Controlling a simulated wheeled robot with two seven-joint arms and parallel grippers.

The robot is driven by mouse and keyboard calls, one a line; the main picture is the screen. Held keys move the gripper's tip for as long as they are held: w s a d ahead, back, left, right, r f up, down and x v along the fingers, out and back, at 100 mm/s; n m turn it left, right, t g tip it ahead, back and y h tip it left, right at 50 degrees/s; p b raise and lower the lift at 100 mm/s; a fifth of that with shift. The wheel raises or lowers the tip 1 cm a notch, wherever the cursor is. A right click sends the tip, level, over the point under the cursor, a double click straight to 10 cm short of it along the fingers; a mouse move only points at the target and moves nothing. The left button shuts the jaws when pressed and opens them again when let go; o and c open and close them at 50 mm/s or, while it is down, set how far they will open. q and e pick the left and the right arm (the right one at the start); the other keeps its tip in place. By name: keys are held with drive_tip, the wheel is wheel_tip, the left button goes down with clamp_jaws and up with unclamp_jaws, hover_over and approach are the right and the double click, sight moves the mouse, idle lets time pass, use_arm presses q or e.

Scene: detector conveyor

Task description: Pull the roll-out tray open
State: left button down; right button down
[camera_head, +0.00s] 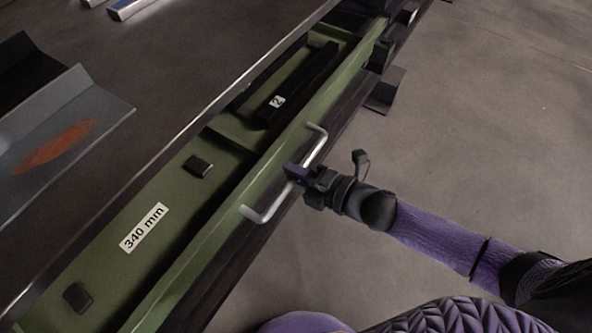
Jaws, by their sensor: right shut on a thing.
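The green roll-out tray (215,247) stands partly out from under a dark tabletop and runs diagonally through the view. A label reading "340 mm" (144,228) shows on its floor. A silver bar handle (259,213) is fixed along its front wall. My right gripper (297,174) is at the middle of this handle, shut on the bar, with its arm coming in from the lower right. The gripper hides a short part of the bar. My left gripper is not in view.
The dark tabletop (190,70) overhangs the tray's back side. A grey angled piece with an orange-brown patch (60,130) lies on it. In the tray are a black bar (305,85) and small dark blocks (198,166). The grey floor (480,130) at right is clear.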

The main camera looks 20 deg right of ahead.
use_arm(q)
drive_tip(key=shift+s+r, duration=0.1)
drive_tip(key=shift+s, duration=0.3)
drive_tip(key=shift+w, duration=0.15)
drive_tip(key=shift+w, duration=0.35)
use_arm(e)
drive_tip(key=shift+s+d, duration=0.1)
